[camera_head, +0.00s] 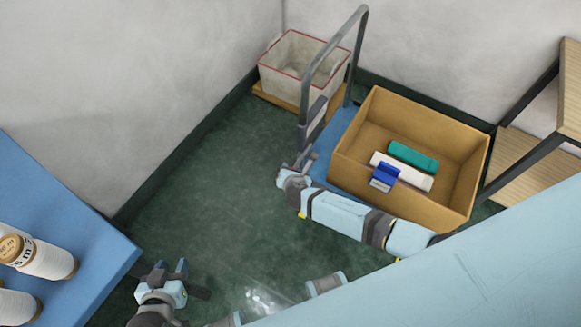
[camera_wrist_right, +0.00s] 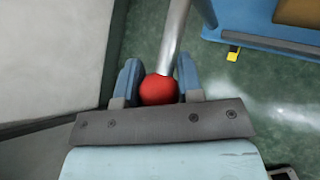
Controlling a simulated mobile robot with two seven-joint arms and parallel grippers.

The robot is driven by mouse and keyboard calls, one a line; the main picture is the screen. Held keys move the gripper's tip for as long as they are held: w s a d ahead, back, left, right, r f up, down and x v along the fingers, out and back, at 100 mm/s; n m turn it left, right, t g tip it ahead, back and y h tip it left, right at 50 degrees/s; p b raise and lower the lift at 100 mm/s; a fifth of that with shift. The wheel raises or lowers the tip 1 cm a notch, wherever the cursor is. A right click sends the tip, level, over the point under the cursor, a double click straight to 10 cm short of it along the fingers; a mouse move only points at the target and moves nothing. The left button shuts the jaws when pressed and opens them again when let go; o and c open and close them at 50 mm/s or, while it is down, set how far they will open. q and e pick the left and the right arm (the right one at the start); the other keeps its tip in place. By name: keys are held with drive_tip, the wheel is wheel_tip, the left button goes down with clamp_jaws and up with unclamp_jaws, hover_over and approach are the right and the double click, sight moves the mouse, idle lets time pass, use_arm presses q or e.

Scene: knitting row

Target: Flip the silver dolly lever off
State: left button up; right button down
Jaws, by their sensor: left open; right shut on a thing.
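The dolly has a blue deck (camera_head: 340,123) and a grey push handle (camera_head: 330,62). In the right wrist view, its silver lever (camera_wrist_right: 174,40) is a metal rod ending in a red ball knob (camera_wrist_right: 158,89). My right gripper (camera_wrist_right: 158,82) has its two blue fingers on either side of this knob and is shut on it. In the head view my right gripper (camera_head: 304,160) is at the deck's left end, by the foot of the handle; the knob is hidden there. My left gripper (camera_head: 171,270) is open and empty over the floor at the lower left.
A cardboard box (camera_head: 415,115) on the deck holds white, teal and blue items. A white basket with a red rim (camera_head: 290,58) stands behind, by the wall. A blue table (camera_head: 60,215) with thread cones is at left, a wooden shelf (camera_head: 520,155) at right. Green floor (camera_head: 210,190) lies clear between.

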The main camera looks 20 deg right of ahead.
use_arm(q)
drive_tip(key=shift+s+r, duration=0.1)
use_arm(e)
drive_tip(key=shift+w+a+r, duration=0.1)
drive_tip(key=shift+r, duration=0.25)
drive_tip(key=c, duration=0.8)
unclamp_jaws()
use_arm(q)
drive_tip(key=shift+a, duration=0.1)
drive_tip(key=shift+r, duration=0.25)
